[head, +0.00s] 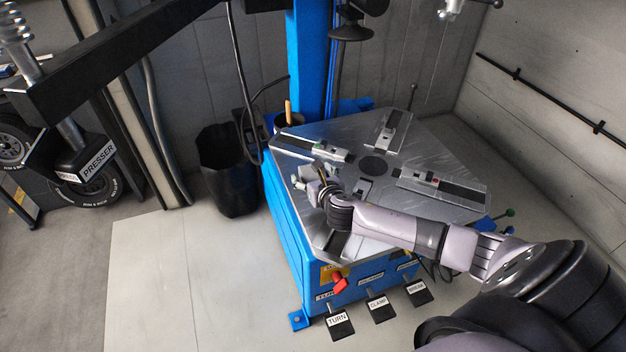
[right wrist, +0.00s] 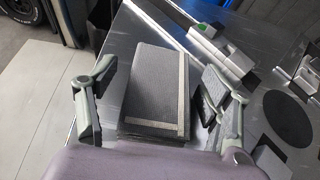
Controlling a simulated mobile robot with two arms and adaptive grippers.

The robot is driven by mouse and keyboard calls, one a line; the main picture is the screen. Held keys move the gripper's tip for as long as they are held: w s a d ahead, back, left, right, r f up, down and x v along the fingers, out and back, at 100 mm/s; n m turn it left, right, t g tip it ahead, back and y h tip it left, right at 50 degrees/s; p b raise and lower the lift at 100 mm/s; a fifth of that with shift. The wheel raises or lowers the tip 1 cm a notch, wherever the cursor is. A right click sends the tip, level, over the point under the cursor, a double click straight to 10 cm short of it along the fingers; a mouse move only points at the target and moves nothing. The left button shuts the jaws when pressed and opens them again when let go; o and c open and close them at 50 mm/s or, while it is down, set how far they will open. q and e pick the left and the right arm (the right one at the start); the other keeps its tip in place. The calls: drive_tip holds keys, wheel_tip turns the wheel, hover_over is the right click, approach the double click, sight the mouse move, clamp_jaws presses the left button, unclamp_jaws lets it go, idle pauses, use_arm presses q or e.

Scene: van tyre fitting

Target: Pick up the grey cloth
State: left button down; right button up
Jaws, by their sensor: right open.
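The grey cloth (right wrist: 155,90) is a folded rectangle with a pale stripe along its right and lower edges. It lies on the metal turntable of the tyre machine, near the table's left edge. My right gripper (right wrist: 158,74) is open, with one finger to the left of the cloth and one to the right; I cannot tell whether either touches it. In the head view my right gripper (head: 309,184) is over the left part of the turntable (head: 345,140), and the cloth is hidden there or too small to make out. My left gripper is not in view.
Metal clamp jaws (head: 430,180) stand on the turntable around a dark centre disc (head: 373,166). The blue column (head: 308,60) rises behind it. A black bin (head: 228,170) stands to the left. Pedals (head: 377,305) are at the front. A presser arm (head: 110,60) hangs upper left.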

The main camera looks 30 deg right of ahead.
drive_tip(key=shift+c, duration=0.2)
drive_tip(key=c, duration=1)
drive_tip(key=shift+r, duration=0.1)
drive_tip(key=shift+c, duration=0.2)
